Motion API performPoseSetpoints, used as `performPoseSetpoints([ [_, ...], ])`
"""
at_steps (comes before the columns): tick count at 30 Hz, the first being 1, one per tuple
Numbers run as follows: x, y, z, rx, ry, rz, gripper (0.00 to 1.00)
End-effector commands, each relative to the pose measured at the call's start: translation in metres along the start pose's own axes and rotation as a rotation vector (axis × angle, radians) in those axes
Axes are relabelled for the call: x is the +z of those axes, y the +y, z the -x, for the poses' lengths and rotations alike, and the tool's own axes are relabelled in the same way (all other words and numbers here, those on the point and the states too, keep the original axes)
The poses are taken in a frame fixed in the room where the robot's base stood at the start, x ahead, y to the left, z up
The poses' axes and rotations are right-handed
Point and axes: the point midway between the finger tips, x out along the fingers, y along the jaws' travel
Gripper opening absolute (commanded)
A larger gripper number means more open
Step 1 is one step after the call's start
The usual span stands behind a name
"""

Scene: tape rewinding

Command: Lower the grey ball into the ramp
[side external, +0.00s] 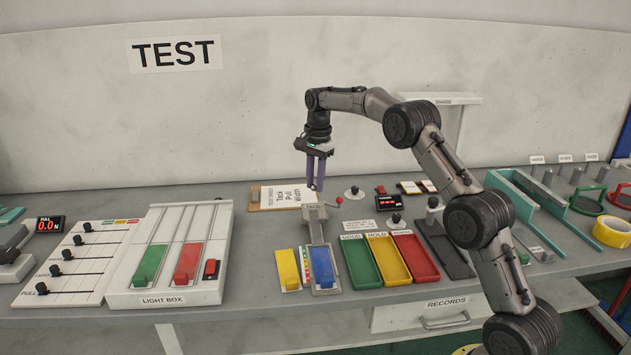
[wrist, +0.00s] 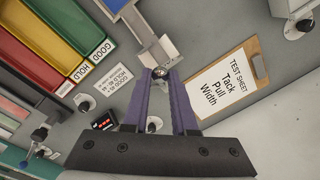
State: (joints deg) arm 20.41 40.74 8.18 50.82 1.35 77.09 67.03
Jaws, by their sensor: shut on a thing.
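My gripper (side external: 316,186) points down with its two purple fingers close together, shut on a small grey ball (wrist: 160,72). In the wrist view the ball sits between the fingertips; in the side view it is tiny and mostly hidden by them. The grey ramp (side external: 317,228) stands below my gripper, its raised block at the back and its chute sloping toward the front. In the wrist view the ramp (wrist: 148,38) lies just beyond the fingertips. The ball appears above the ramp's upper end, apart from it; its exact alignment is unclear.
A clipboard test sheet (side external: 277,196) lies behind the ramp to the left. A red-tipped lever (side external: 338,201) is close on the right. Yellow (side external: 288,268) and blue (side external: 322,267) pieces are at the front, with green, yellow and red trays (side external: 414,257) to the right.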

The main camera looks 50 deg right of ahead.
Motion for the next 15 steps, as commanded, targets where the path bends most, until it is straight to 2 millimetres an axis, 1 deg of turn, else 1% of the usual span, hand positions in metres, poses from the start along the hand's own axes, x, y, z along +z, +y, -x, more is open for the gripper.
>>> performPoseSetpoints([
  [11,0.0002,0.0002,-0.0001,0.0,0.0,0.0,0.0],
  [15,0.0003,0.0006,-0.0032,0.001,-0.001,0.0,0.0],
])
